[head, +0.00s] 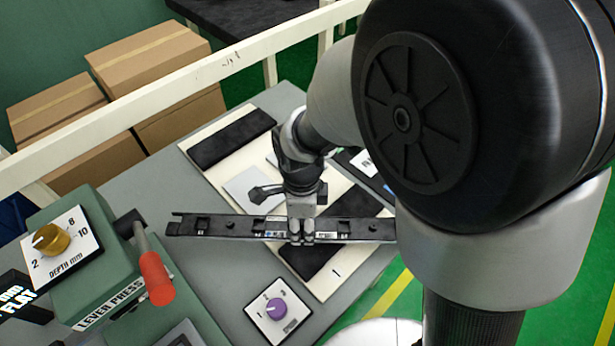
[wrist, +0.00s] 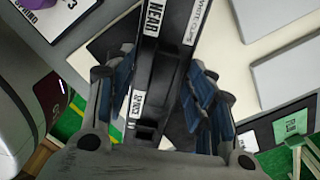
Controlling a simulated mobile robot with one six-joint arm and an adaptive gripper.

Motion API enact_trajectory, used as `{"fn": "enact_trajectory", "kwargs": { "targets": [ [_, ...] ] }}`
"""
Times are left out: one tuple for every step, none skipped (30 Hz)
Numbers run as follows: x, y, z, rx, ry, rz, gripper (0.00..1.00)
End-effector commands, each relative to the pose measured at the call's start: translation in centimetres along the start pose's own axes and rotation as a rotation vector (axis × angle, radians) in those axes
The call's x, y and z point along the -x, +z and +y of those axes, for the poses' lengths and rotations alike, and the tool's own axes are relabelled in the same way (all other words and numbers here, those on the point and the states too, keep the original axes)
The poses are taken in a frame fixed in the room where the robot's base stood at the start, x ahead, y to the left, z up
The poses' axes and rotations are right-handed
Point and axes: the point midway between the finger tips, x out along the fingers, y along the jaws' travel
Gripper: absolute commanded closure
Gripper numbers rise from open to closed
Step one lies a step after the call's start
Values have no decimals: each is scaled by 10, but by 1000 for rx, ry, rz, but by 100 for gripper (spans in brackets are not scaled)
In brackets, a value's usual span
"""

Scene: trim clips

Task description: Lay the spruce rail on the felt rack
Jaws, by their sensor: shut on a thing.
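My gripper (head: 301,232) points down and is shut on a long dark rail (head: 215,226), gripped right of its middle. The rail lies crosswise in the head view, and its right end reaches my arm. In the wrist view my gripper (wrist: 160,105) has its fingers on both sides of the rail (wrist: 172,55), which bears "NEAR" and "WHITE CLIPS" labels. The felt rack (head: 329,283) looks like a cream board with black felt pads. One pad (head: 230,138) is bare; the rail crosses in front of the nearer pad (head: 312,258). I cannot tell the gap beneath the rail.
A green lever press (head: 110,262) with a red handle (head: 155,278) and a brass depth knob (head: 51,238) stands left. A purple knob (head: 276,308) sits on a white plate at the table front. A cream barrier (head: 150,95) and cardboard boxes (head: 150,60) are behind.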

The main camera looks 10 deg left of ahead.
Motion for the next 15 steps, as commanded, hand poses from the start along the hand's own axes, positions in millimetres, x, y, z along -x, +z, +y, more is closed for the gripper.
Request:
{"fn": "enact_trajectory", "kwargs": {
  "targets": [
    [-10, 0, 1, 0, 2, 1, 84],
    [-15, 0, 0, 0, 2, 1, 84],
    [-22, 0, 1, 0, 3, 1, 84],
    [-27, 0, 1, 0, 3, 1, 84],
    [-31, 0, 0, 0, 2, 1, 84],
    [-34, 0, 0, 0, 2, 1, 84],
    [-36, 0, 0, 0, 1, 1, 84],
    [-36, 0, 0, 0, 0, 0, 84],
    [-35, 0, 0, 0, 0, 0, 84],
    [-34, 0, 0, 0, -1, 0, 84],
    [-34, 0, 0, 0, -1, 0, 84],
    [-34, 0, 0, 0, -1, 0, 84],
    [-34, 0, 0, 0, -1, 0, 84],
    [-34, 0, 0, 0, -1, 0, 84],
    [-35, 0, 0, 0, 0, 0, 84]
  ]
}}
